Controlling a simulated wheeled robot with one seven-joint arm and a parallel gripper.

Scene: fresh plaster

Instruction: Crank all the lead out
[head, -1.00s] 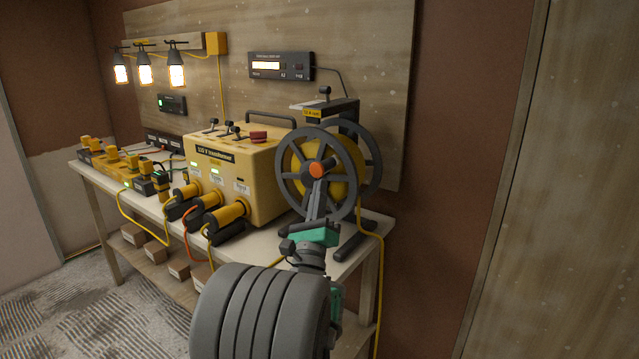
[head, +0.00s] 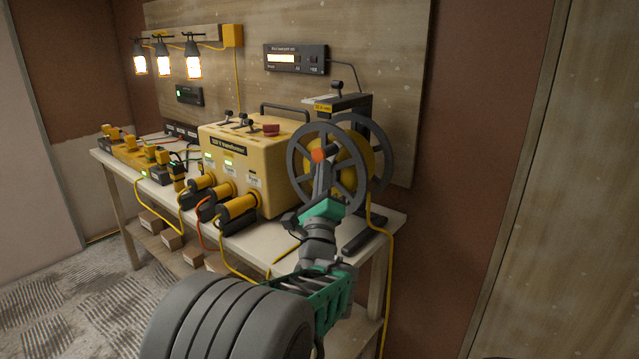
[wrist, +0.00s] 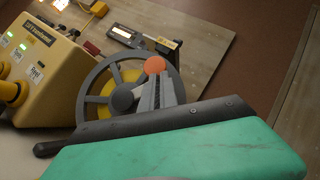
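The cable reel (head: 293,178) stands at the right end of the bench, a yellow drum between dark spoked wheels. Its orange crank knob (head: 319,155) sits up and left of the wheel's middle in the head view. My gripper (head: 321,165) reaches up to the knob from the front, its grey fingers close together there. In the wrist view the knob (wrist: 155,65) shows at the fingertips (wrist: 157,76), with the dark hub (wrist: 122,98) to its left. The fingers look shut on it. The yellow lead (head: 387,270) hangs from the reel over the bench's right end.
A yellow transformer (head: 275,190) with plugs and cables stands left of the reel. A lit display box (head: 296,59) hangs on the board above. Lit lamps (head: 193,66) hang at upper left. The bench (head: 395,222) ends just right of the reel.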

